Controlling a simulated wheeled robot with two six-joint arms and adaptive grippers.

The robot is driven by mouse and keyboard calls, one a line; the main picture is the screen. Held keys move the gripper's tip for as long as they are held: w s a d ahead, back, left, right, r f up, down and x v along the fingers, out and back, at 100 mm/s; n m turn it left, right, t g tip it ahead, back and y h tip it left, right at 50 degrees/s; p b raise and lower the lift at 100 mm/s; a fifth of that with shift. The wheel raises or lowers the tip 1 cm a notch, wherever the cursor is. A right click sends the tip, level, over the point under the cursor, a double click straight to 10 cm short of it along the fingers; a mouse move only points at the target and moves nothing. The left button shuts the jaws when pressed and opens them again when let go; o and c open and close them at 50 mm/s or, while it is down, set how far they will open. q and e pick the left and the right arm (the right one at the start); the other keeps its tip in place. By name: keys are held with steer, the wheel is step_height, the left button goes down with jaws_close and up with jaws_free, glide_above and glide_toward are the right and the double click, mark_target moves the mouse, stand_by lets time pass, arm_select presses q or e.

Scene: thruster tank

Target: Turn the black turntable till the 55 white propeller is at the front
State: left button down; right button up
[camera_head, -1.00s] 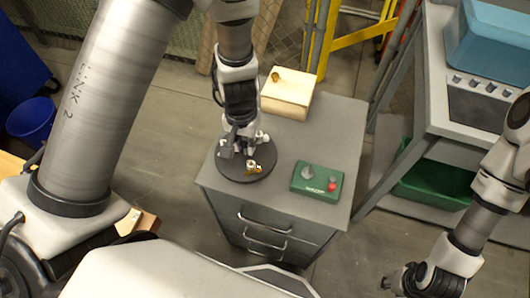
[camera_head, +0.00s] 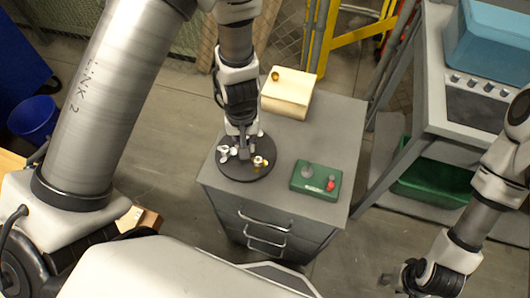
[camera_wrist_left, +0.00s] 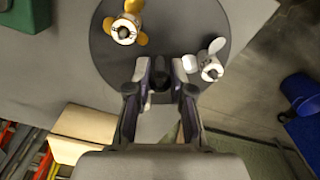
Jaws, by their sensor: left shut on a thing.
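The black turntable (camera_head: 230,172) lies on the grey cabinet top, below my left gripper (camera_head: 243,152). In the left wrist view, that gripper (camera_wrist_left: 160,76) is shut on a dark knob near the middle of the turntable (camera_wrist_left: 103,55). A white propeller (camera_head: 226,152) stands at the turntable's left in the head view; it also shows in the left wrist view (camera_wrist_left: 210,66). A gold propeller (camera_head: 260,163) stands at the front right, also seen by the wrist (camera_wrist_left: 124,28). Their numbers are not readable. My fingers may hide other propellers. My right gripper (camera_head: 396,280) hangs away at lower right, its fingers unclear.
A green box (camera_head: 316,180) with a grey knob and a red button sits right of the turntable. A wooden box (camera_head: 288,93) with a gold knob stands behind. A workbench (camera_head: 432,105) with a blue case (camera_head: 490,40) is at right.

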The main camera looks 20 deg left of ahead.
arm_select(q)
steer(key=shift+n+p, duration=0.3)
steer(key=shift+n, duration=1.1)
steer(key=shift+n+p, duration=0.4)
steer(key=shift+n, duration=1.3)
steer(key=c, duration=1.1)
jaws_free()
step_height(320, 180, up, 9)
steer(key=p, duration=0.8)
steer(key=shift+r+p, duration=0.1)
steer(key=shift+p, duration=0.25)
